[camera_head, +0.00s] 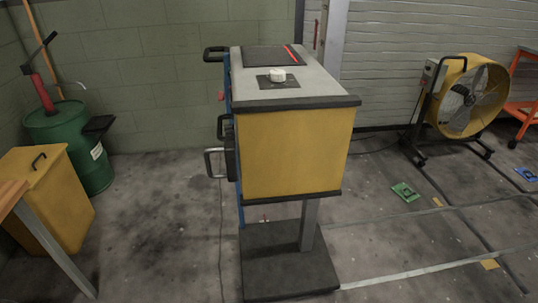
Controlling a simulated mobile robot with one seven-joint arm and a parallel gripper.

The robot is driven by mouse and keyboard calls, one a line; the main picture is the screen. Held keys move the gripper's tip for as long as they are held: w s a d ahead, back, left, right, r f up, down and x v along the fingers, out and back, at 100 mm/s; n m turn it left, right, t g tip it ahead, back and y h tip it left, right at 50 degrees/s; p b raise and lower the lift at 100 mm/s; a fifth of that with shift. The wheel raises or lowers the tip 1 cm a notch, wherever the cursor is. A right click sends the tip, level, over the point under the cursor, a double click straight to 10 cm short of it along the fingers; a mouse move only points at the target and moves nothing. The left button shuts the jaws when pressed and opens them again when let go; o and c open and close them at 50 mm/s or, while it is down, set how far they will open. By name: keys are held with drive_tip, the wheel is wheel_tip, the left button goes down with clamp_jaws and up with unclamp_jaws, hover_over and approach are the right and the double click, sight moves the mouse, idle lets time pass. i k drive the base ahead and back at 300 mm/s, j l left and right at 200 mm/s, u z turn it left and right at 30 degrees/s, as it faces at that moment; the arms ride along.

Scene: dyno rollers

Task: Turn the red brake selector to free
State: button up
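A yellow console (296,155) with a grey top stands on a post in the middle of the view. Its blue face (235,130) points left and is seen nearly edge-on. A small red part (221,97) sticks out from that face; I cannot tell whether it is the brake selector or which way it is set. A thin red bar (291,54) lies on a dark panel (262,57) on the console's top. A white knob (277,74) sits on a black plate there. Any markings are too small to read. My gripper is not in view.
Black handles (216,52) and a metal handle (208,163) jut from the console's left side. A dark base plate (285,270) lies under it. A green drum (73,145) and yellow bin (50,190) stand left. A yellow fan (474,97) stands right. The floor between bin and console is clear.

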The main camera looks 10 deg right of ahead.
sight(221, 96)
drive_tip(key=i+j+z, duration=0.2)
drive_tip(key=j+z, duration=0.2)
drive_tip(key=j, duration=0.15)
drive_tip(key=i+j+z, duration=0.2)
drive_tip(key=j, duration=0.8)
drive_tip(key=i+z, duration=0.05)
